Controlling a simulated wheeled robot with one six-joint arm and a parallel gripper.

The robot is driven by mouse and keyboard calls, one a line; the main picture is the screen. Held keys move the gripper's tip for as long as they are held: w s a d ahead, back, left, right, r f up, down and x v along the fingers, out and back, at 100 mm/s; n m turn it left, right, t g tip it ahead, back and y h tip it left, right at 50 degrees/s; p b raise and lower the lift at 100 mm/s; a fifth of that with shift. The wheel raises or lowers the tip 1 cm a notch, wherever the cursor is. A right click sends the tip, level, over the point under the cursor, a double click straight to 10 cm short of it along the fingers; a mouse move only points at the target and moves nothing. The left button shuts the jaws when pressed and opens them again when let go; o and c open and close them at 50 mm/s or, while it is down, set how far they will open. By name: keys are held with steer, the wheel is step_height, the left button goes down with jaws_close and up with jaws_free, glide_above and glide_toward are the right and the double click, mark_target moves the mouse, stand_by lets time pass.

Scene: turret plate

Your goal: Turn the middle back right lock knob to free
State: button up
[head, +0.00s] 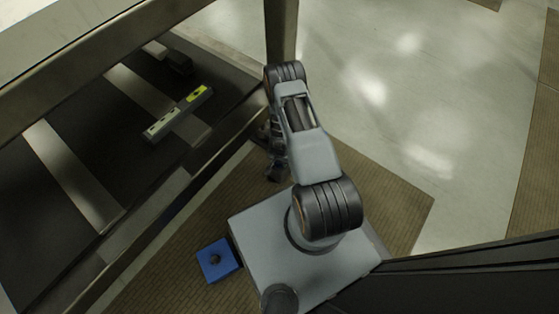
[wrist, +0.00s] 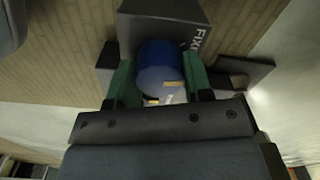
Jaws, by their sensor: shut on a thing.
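My gripper (wrist: 158,82) has two green-padded fingers, one on each side of a round blue knob (wrist: 160,62) in the wrist view. It is shut on this knob. The knob has a small yellow and a pale mark near its lower edge. Behind it is a dark grey block (wrist: 165,12) with white lettering that reads in part "FIX". In the head view my gripper (head: 275,155) hangs low beside the bench leg, mostly hidden by my arm, and the knob cannot be made out there. Which way the knob is set is unclear.
A spirit level (head: 178,114) and a dark object (head: 168,55) lie on the lower shelf of a metal bench (head: 110,50) at left. A blue square piece (head: 217,260) with a dark knob lies by my base. The pale floor (head: 420,100) at right is clear.

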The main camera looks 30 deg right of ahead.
steer(key=m, duration=0.5)
steer(key=shift+m, duration=0.4)
steer(key=m, duration=0.4)
steer(key=shift+m, duration=0.7)
steer(key=o, duration=0.9)
steer(key=shift+o, duration=0.2)
step_height(320, 180, up, 8)
steer(key=p, duration=0.7)
steer(key=shift+s+f, duration=0.1)
steer(key=shift+f, duration=0.1)
